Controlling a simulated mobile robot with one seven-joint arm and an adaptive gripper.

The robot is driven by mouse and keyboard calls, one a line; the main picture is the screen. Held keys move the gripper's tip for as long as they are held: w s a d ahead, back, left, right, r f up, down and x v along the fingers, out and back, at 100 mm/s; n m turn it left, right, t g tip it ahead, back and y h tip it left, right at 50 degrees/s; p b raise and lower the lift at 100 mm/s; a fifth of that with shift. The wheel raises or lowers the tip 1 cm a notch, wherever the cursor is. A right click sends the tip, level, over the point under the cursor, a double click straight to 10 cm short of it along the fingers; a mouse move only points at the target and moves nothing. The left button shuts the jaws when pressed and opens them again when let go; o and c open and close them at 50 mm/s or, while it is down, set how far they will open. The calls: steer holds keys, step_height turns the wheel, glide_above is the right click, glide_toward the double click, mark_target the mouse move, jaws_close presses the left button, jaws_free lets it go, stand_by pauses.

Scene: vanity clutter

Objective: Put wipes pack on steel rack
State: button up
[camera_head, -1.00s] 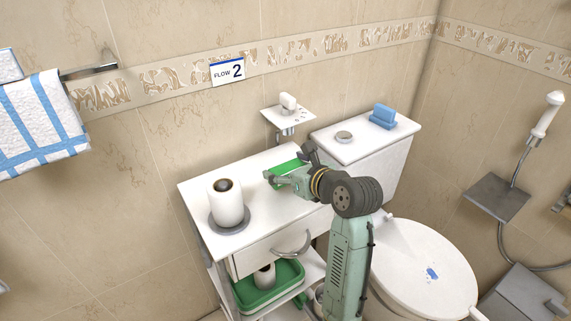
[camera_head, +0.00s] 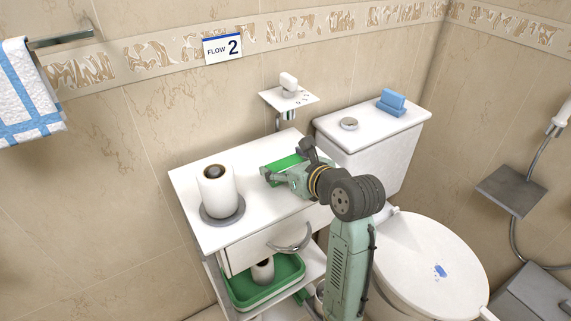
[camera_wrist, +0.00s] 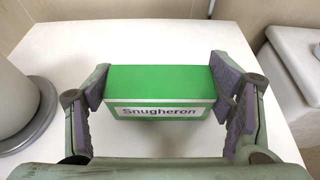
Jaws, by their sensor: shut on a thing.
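The wipes pack looks to be the green box with a white label reading "Snugheron" (camera_wrist: 160,92) in the wrist view. It also shows in the head view as a green and white box (camera_head: 284,163) on or just above the white cabinet top. My gripper (camera_wrist: 163,98) is shut on its two ends, one pad at each side. In the head view my gripper (camera_head: 279,174) partly hides the pack. I cannot tell whether the pack is lifted clear. A grey metal shelf (camera_head: 511,191) on the right wall may be the steel rack.
A paper roll on a grey round base (camera_head: 216,190) stands left on the cabinet top (camera_head: 262,212). A small wall shelf (camera_head: 288,98) is behind. The toilet tank (camera_head: 365,135) and closed lid (camera_head: 420,255) lie to the right. A green tray (camera_head: 240,301) sits below.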

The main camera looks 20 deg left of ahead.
steer(key=o, duration=1.2)
steer(key=shift+f, duration=0.15)
steer(key=shift+s+d+r, duration=0.1)
steer(key=shift+d+r, duration=0.1)
steer(key=shift+r, duration=0.05)
steer(key=v, duration=1.1)
steer(key=shift+s+d+r, duration=0.15)
steer(key=shift+r, duration=0.1)
